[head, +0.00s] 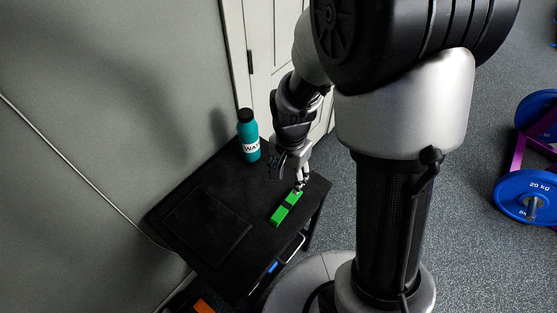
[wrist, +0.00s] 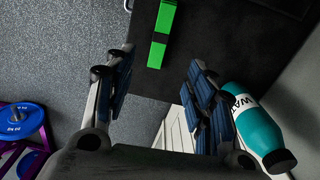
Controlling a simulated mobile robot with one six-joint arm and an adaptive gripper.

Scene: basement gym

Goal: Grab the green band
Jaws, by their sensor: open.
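The green band (head: 279,216) is a flat bright green strip with a dark stripe across it. It lies on the black table (head: 167,217) near the right edge. In the wrist view the band (wrist: 164,18) runs from the top edge down to between the fingertips. My gripper (head: 287,176) is over the band's far end, with one finger overlapping that end in the head view. In the wrist view my gripper (wrist: 160,66) has its fingers wide apart with nothing held. I cannot tell whether a finger touches the band.
A teal bottle (head: 248,137) with a dark cap and white label stands at the table's back corner; in the wrist view the bottle (wrist: 258,130) is right beside the right finger. A white door (head: 285,45) is behind. Blue weight plates (head: 524,193) are on the right.

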